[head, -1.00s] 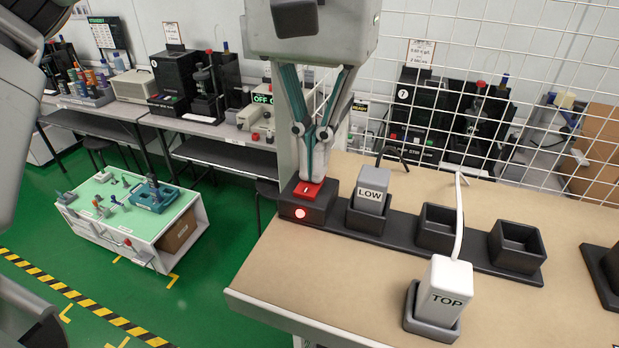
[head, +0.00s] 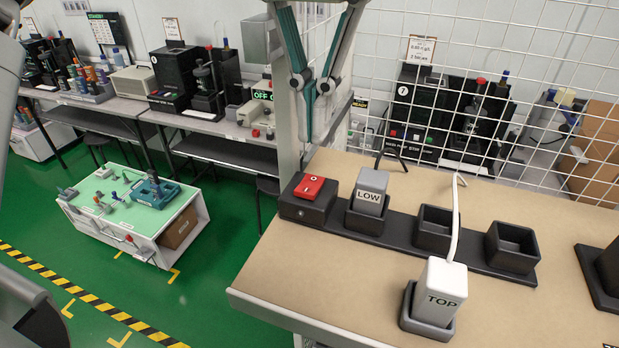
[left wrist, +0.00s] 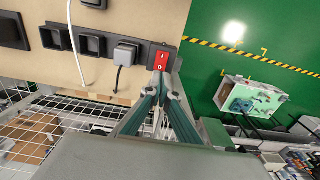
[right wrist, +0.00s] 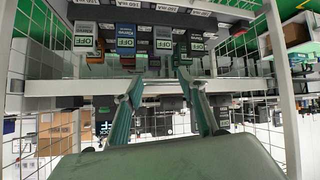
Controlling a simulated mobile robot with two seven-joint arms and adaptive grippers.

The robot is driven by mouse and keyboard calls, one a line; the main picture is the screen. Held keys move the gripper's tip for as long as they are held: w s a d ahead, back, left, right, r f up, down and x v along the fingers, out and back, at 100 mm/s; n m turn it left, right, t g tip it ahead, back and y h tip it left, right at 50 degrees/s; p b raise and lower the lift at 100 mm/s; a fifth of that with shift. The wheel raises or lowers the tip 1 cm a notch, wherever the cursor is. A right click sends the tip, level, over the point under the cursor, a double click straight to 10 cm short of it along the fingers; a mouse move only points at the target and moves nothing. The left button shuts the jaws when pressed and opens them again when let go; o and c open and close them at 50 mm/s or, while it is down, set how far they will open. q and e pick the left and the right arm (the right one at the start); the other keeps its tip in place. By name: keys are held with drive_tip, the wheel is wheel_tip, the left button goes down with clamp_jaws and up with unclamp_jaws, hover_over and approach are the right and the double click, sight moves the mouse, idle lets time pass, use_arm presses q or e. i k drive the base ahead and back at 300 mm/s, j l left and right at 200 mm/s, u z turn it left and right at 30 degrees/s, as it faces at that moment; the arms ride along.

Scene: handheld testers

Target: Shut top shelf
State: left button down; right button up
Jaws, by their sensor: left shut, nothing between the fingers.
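The red switch (head: 309,187) sits on the black end box (head: 306,208) of a power strip; the lamp on the box front is dark. The grey LOW plug (head: 370,191) sits in the strip beside it. The white TOP plug (head: 441,287) with its white cord stands in a separate grey holder (head: 426,325) in front of the strip. My left gripper (head: 310,140) is shut and empty, raised just above and apart from the switch; the switch also shows in the left wrist view (left wrist: 161,62). My right gripper (right wrist: 160,82) is open and empty, facing a shelf of testers (right wrist: 125,38) labelled OFF.
Two empty black sockets (head: 436,229) (head: 512,247) lie right of LOW on the strip. A wire grid (head: 470,70) stands behind the tan bench top (head: 340,270). A low white cart (head: 130,210) stands on the green floor at left.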

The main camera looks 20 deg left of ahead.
sight(543, 270)
drive_tip(key=k, duration=1)
